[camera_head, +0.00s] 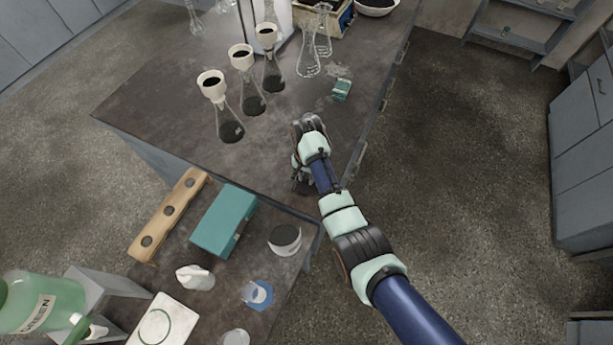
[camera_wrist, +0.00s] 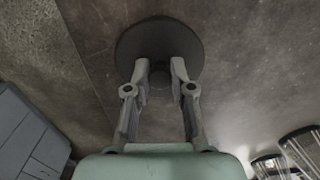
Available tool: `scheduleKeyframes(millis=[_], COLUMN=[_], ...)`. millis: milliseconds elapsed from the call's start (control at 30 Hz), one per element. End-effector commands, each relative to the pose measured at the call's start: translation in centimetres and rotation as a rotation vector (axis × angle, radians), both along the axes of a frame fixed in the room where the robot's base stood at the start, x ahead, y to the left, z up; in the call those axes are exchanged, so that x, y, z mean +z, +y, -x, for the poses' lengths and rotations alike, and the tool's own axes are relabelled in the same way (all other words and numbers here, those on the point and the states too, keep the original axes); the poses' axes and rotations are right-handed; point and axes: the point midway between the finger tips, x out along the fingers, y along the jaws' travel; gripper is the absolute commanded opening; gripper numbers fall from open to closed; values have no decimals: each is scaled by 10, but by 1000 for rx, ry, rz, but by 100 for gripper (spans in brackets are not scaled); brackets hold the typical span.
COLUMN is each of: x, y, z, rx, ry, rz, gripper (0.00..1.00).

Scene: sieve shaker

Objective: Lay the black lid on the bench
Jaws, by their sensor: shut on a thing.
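The black lid (camera_wrist: 135,45) is a dark round disc with a central knob in the wrist view. My gripper (camera_wrist: 160,72) is shut on that knob, with one finger on each side. The lid is over the grey bench (camera_wrist: 225,60); I cannot tell whether it touches it. In the head view my gripper (camera_head: 303,184) is low over the bench (camera_head: 190,115) near its right edge, and the arm hides most of the lid there.
Several flasks, three with funnels (camera_head: 212,84), stand at the back left. A small teal block (camera_head: 342,89) lies beyond my gripper. Bare bench lies left of my gripper.

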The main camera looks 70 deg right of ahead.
Motion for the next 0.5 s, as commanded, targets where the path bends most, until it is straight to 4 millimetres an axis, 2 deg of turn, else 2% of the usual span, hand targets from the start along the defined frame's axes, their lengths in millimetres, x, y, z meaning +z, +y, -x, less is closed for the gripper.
scheduleKeyframes(millis=[200, 233, 300, 367, 500], x=[-3, -2, -2, -2, -2], y=[0, 0, 0, 0, 0], z=[0, 0, 0, 0, 0], rx=[0, 0, 0, 0, 0], ry=[0, 0, 0, 0, 0], rz=[0, 0, 0, 0, 0], gripper=[0, 26, 38, 48, 48])
